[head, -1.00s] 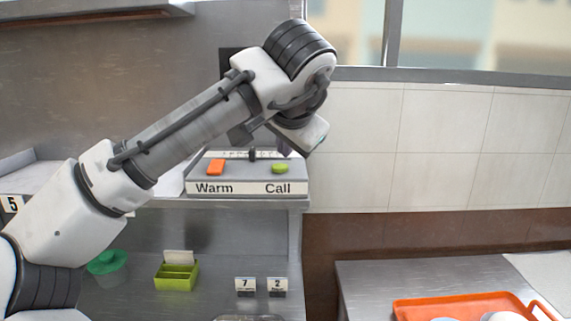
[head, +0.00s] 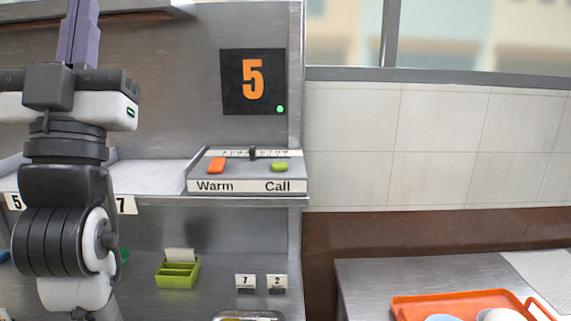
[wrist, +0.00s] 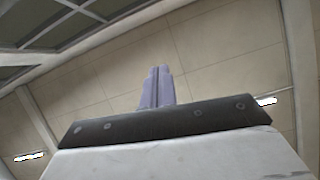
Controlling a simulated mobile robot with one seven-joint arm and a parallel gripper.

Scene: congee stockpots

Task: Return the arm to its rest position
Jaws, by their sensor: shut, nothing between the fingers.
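My gripper (head: 79,30) is at the upper left of the head view, its purple-grey fingers pointing up. In the wrist view the two fingers (wrist: 157,88) lie side by side, shut with nothing between them. Beyond them the wrist view shows only ceiling panels and lights. My arm stands folded upright at the left of the head view, in front of the steel shelves, and hides part of them.
A control box (head: 247,174) marked Warm and Call sits on the shelf, below a black display (head: 253,82) showing an orange 5. A green box (head: 177,273) and number cards 7 and 2 (head: 261,284) are on the lower shelf. An orange tray (head: 420,305) with bowls is at lower right.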

